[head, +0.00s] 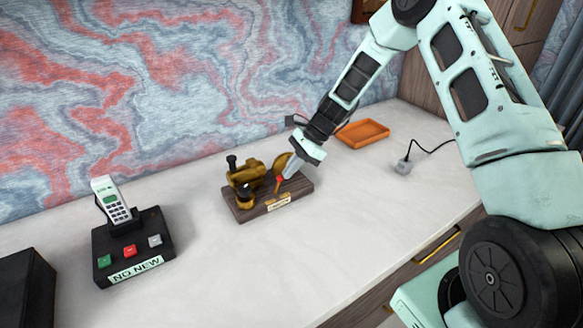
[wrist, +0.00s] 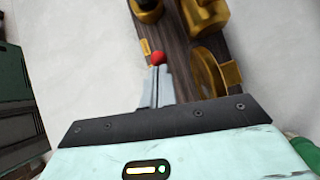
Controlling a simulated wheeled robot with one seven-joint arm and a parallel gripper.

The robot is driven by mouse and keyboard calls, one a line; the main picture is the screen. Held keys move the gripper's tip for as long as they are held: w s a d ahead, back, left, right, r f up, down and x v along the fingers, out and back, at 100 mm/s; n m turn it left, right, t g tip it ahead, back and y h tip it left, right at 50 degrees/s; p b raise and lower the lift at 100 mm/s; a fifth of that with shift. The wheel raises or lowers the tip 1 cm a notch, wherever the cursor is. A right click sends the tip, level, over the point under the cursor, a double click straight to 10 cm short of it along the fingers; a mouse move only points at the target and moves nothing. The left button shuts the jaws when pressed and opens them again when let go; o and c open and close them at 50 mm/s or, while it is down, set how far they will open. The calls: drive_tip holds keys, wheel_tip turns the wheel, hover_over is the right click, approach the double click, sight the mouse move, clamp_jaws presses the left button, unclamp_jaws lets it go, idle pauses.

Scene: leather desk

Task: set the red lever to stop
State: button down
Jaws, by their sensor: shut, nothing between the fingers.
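A brass model engine (head: 246,176) stands on a dark wooden base (head: 251,211) with a small label plate at its front. A lever with a red knob (head: 279,180) rises near the base's front; the red knob also shows in the wrist view (wrist: 158,58). My gripper (head: 285,175) is shut and empty, its fingertips right at the red knob; in the wrist view the fingertips (wrist: 155,70) lie just below the knob, and I cannot tell if they touch. The brass flywheel (wrist: 208,72) is to the right of the fingers. The label's words are too small to read.
A black phone base (head: 133,246) with a white handset (head: 110,201) and coloured buttons stands to the left. An orange tray (head: 362,133) lies behind right. A small grey plug-like object (head: 403,166) with a black cable is at the right. The white desktop (head: 255,270) in front is clear.

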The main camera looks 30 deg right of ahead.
sight(278, 180)
drive_tip(key=shift+a+r, duration=0.1)
drive_tip(key=shift+r, duration=0.05)
drive_tip(key=a+h+p, duration=0.1)
drive_tip(key=p, duration=0.1)
drive_tip(key=a+r+h+p, duration=0.1)
drive_tip(key=p, duration=0.1)
drive_tip(key=shift+s+r+h, duration=0.1)
drive_tip(key=shift+r+h, duration=0.1)
drive_tip(key=shift+h, duration=0.2)
drive_tip(key=shift+a+h+p, duration=0.75)
drive_tip(key=shift+h+p, duration=0.2)
drive_tip(key=shift+h, duration=0.05)
drive_tip(key=shift+a+f, duration=0.1)
drive_tip(key=shift+p+v, duration=0.8)
drive_tip(key=shift+v, duration=0.05)
drive_tip(key=shift+a, duration=0.2)
